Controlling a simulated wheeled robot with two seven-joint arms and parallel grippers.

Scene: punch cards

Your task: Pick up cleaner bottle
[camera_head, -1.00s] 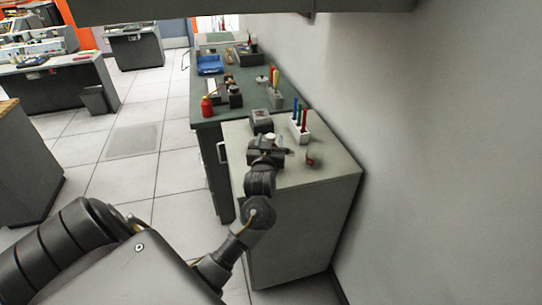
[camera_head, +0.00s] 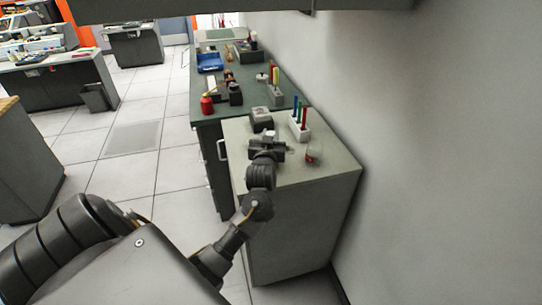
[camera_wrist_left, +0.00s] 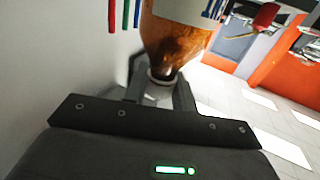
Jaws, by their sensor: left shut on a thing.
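My left gripper (camera_head: 268,142) is over the grey cabinet top, and a small white top (camera_head: 269,134) shows at its fingers. In the left wrist view, my left gripper (camera_wrist_left: 161,90) has its fingers on both sides of the pale neck of an amber bottle (camera_wrist_left: 177,42). I take this to be the cleaner bottle. It is shut on the bottle at the neck. The bottle's far end is cut off by the frame edge, and in the head view most of it is hidden by the gripper. I cannot tell whether it is lifted. My right gripper is not in view.
A white holder with coloured pens (camera_head: 300,128) and a clear container (camera_head: 313,155) are right of the gripper, near the wall. A grey box (camera_head: 261,117) stands behind it. A green table (camera_head: 225,106) beyond carries a red bottle (camera_head: 207,105) and a blue tray (camera_head: 209,62).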

